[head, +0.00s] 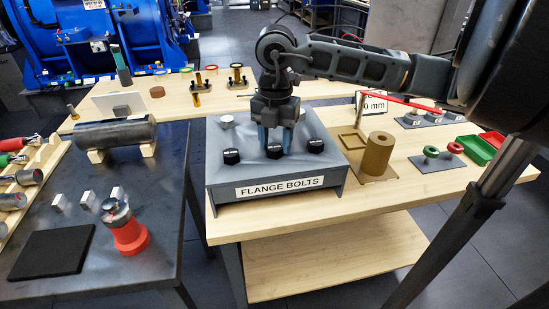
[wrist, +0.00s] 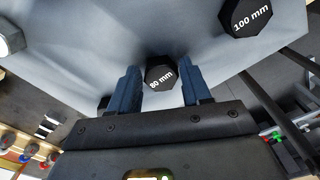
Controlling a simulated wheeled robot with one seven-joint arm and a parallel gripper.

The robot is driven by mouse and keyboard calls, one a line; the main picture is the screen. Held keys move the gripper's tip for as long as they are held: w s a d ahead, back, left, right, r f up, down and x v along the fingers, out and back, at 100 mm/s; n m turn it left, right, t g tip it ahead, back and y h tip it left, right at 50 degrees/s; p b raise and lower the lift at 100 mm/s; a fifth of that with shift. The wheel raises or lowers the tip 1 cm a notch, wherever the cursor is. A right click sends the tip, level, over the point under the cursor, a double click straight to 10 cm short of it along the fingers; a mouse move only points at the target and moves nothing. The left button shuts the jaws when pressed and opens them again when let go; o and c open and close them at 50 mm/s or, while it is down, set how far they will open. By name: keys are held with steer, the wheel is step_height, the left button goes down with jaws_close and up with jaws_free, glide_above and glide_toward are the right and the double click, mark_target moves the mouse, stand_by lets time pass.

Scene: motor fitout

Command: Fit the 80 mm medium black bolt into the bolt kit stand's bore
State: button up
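The black 80 mm bolt (wrist: 160,76) stands head-up in the grey flange bolts stand; it is the middle black head (head: 274,151) of the front row in the head view. My gripper (head: 276,146) is lowered over the stand. In the wrist view my gripper (wrist: 163,88) has one finger on each side of the 80 mm head, with a narrow gap at each side, so it is open. A tan cylinder (head: 378,154) with a hole in its top stands on a flat plate right of the stand; no label names it as the bolt kit stand.
The 100 mm bolt (wrist: 246,17) and another black bolt (head: 231,156) flank the 80 mm one. A silver head (head: 226,121) sits behind. A sign (head: 373,103) ending "0 mm", a red bar (head: 401,101) and green and red bins (head: 476,150) lie to the right.

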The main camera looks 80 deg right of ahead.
jaws_close()
steer(key=shift+r, duration=0.1)
stand_by(0.5)
